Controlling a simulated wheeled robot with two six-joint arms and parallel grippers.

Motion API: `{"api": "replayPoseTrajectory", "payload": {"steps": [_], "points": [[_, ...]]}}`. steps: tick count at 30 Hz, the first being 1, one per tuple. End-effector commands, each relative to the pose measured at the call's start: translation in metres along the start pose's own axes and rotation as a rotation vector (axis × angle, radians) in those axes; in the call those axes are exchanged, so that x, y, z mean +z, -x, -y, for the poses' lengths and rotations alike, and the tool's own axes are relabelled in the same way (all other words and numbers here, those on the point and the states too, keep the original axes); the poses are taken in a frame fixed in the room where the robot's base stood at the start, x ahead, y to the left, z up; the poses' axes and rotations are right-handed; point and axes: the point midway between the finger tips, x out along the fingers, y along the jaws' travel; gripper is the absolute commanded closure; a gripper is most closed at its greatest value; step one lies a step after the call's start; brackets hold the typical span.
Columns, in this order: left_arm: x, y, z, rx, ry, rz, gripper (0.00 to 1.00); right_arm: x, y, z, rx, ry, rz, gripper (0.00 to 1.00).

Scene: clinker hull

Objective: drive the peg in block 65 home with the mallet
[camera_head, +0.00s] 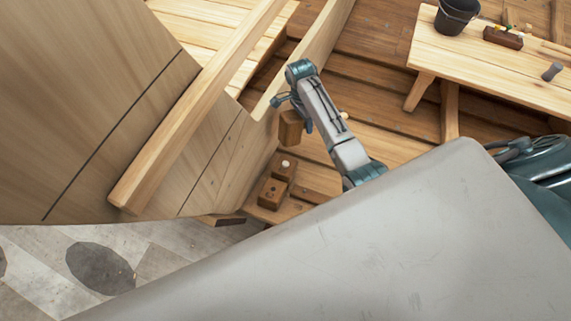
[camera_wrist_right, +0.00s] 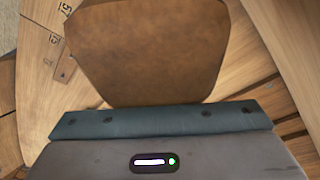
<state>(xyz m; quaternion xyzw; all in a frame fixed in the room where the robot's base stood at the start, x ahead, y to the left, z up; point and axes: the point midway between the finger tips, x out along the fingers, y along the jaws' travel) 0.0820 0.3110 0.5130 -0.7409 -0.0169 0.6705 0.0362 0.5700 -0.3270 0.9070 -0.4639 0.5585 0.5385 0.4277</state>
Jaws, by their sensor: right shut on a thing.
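My right gripper (camera_head: 283,101) is shut on the mallet, with its brown wooden head (camera_head: 290,128) hanging just below. The mallet's handle is mostly hidden by the gripper. In the right wrist view the mallet head (camera_wrist_right: 145,50) fills the upper middle, above the teal edge of the gripper. Below the mallet in the head view, a dark wooden block (camera_head: 283,172) has a pale-topped peg (camera_head: 285,163) standing in it. The mallet head is apart from the peg. I cannot read any number 65. My left gripper is not in view.
A second brown block (camera_head: 271,194) with dark holes sits beside the first. Hull planking (camera_head: 215,165) rises close on the left, with a long beam (camera_head: 195,110) along it.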

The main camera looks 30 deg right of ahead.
Motion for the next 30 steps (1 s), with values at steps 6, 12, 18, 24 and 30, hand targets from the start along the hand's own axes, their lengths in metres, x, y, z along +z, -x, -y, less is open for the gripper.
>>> {"api": "replayPoseTrajectory", "payload": {"steps": [6,12,18,24,30], "points": [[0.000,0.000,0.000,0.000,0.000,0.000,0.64,0.001,-0.002,-0.001,0.002,0.000,0.001,1.00],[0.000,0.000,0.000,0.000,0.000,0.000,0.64,-0.001,0.004,0.000,0.000,0.000,0.000,1.00],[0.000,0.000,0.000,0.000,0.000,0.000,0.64,-0.009,0.031,0.000,-0.001,-0.001,0.000,1.00],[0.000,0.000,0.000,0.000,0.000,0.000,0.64,-0.013,0.046,0.000,0.000,0.000,0.001,1.00],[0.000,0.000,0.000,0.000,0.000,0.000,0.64,-0.013,0.047,-0.001,0.001,0.000,0.001,1.00]]}}
